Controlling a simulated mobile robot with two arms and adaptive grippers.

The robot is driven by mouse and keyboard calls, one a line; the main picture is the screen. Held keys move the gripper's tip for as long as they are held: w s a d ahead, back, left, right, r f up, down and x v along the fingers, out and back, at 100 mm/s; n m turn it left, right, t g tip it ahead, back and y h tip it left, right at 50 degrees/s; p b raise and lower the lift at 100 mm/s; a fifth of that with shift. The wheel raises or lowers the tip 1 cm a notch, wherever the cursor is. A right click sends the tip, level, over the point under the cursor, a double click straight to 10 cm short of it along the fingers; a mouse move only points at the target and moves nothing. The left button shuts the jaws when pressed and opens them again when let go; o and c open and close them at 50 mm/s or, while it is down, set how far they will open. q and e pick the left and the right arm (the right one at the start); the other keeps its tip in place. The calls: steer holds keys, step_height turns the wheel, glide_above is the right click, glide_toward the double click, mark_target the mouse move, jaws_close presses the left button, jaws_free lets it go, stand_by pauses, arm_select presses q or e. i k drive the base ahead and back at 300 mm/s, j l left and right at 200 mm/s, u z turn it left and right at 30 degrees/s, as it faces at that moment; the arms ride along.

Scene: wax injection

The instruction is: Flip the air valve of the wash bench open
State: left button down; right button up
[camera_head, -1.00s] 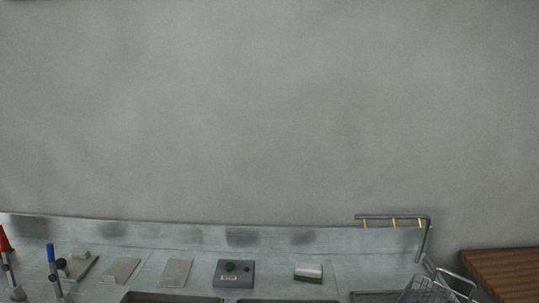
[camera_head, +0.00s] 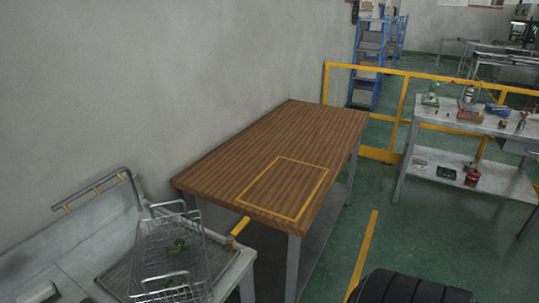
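Part of the metal wash bench (camera_head: 58,241) shows at the lower left, against the wall. A bent pipe with yellow bands (camera_head: 92,190) stands at its back edge. A wire basket (camera_head: 152,236) with green pieces (camera_head: 176,247) in it rests on the right end of the bench. A short yellow handle-like piece (camera_head: 240,226) sticks out at the bench's right side; I cannot tell whether it is the air valve. Neither of my grippers is in view.
A wooden-topped table (camera_head: 255,148) with a yellow marked rectangle stands right of the bench. A yellow railing (camera_head: 402,105), a blue shelf ladder (camera_head: 368,65) and a metal workbench (camera_head: 462,122) are beyond. Green floor (camera_head: 420,235) is open at the right. A black tyre-like object (camera_head: 410,287) is at the bottom.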

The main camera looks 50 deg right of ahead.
mark_target(234, 234)
steer(key=z, duration=1.4)
